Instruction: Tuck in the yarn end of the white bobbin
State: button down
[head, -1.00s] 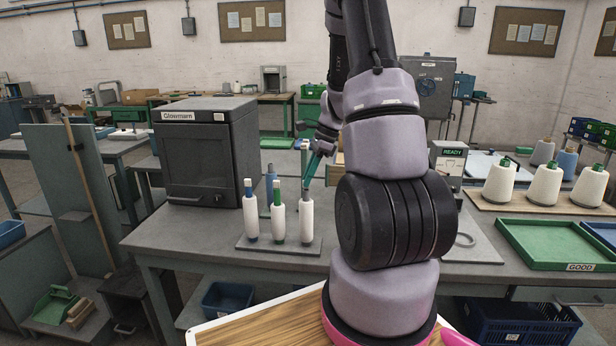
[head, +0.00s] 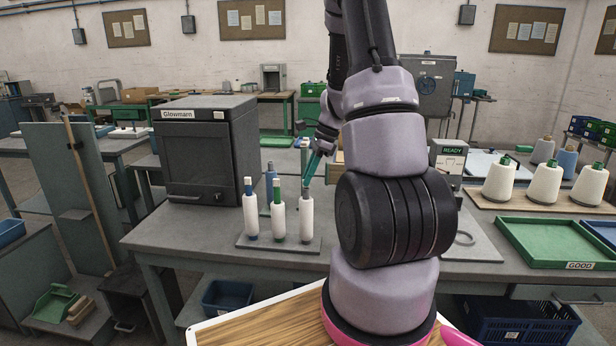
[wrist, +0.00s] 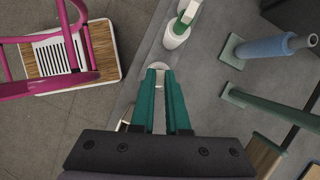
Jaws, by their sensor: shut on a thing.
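Three white bobbins stand upright in a front row on a small dark board (head: 255,244). The left one has a blue tube (head: 250,215), the middle one a green tube (head: 278,220), and the right one (head: 306,220) a greyish tube top. My gripper (head: 308,183) points down at the top of the right bobbin, its teal fingers shut on it. In the wrist view my gripper (wrist: 160,72) shows a narrow gap between the fingers, with a pale bit at the tips. The green-tubed bobbin (wrist: 176,36) stands just beyond. I cannot make out a loose yarn end.
A blue bobbin (wrist: 265,47) and a green post (wrist: 270,108) stand close behind. A dark oven-like box (head: 207,155) is at the left. A green tray (head: 555,245) and white cones (head: 545,184) are at the right. My arm hides the table's middle.

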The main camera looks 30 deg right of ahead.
jog(key=shift+f, duration=0.1)
jog(key=shift+c, duration=1.8)
grip_release()
jog(key=shift+r, duration=3.5)
